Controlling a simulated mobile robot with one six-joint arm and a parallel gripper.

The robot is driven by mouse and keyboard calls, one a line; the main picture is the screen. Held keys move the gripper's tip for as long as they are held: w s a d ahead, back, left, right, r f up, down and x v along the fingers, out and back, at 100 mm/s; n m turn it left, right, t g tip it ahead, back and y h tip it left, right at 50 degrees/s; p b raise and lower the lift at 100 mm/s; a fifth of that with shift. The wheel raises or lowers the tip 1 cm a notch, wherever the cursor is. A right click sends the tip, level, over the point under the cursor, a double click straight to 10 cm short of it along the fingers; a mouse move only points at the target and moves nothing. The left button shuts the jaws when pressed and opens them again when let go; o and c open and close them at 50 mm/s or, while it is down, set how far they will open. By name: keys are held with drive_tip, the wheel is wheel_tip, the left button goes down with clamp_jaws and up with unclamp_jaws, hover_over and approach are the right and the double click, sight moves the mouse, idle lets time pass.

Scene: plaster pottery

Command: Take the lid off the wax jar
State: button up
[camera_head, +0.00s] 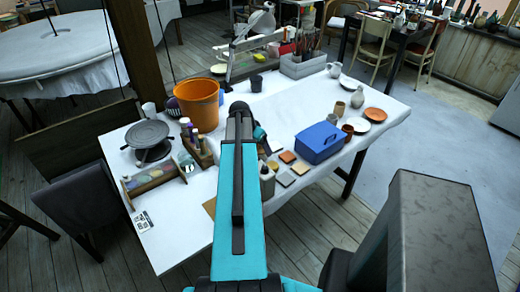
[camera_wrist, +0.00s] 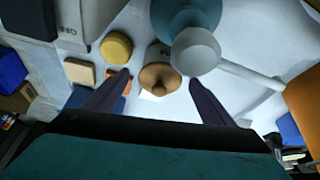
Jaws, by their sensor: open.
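The likely wax jar shows in the wrist view, pale-bodied with a round tan-brown lid (camera_wrist: 160,79) and small knob; its label is mostly hidden. The lid sits on the jar. My gripper (camera_wrist: 159,78) is open, with one dark finger on each side of the lid and visible space between finger and lid. Nothing is held. I cannot tell how far above the lid the fingertips are. In the head view my arm crosses the table and hides the jar.
A teal object with a grey round end (camera_wrist: 196,51) stands close beyond the lid. A yellow round piece (camera_wrist: 116,47) and several tiles (camera_wrist: 80,72) lie left. The orange bucket (camera_head: 198,104) and blue box (camera_head: 319,143) flank my arm.

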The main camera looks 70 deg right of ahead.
sight(258, 150)
drive_tip(key=c, duration=1.1)
drive_tip(key=shift+r, duration=0.1)
drive_tip(key=shift+c, duration=0.2)
wheel_tip(258, 150, up, 10)
drive_tip(key=b, duration=0.2)
drive_tip(key=shift+b, duration=0.35)
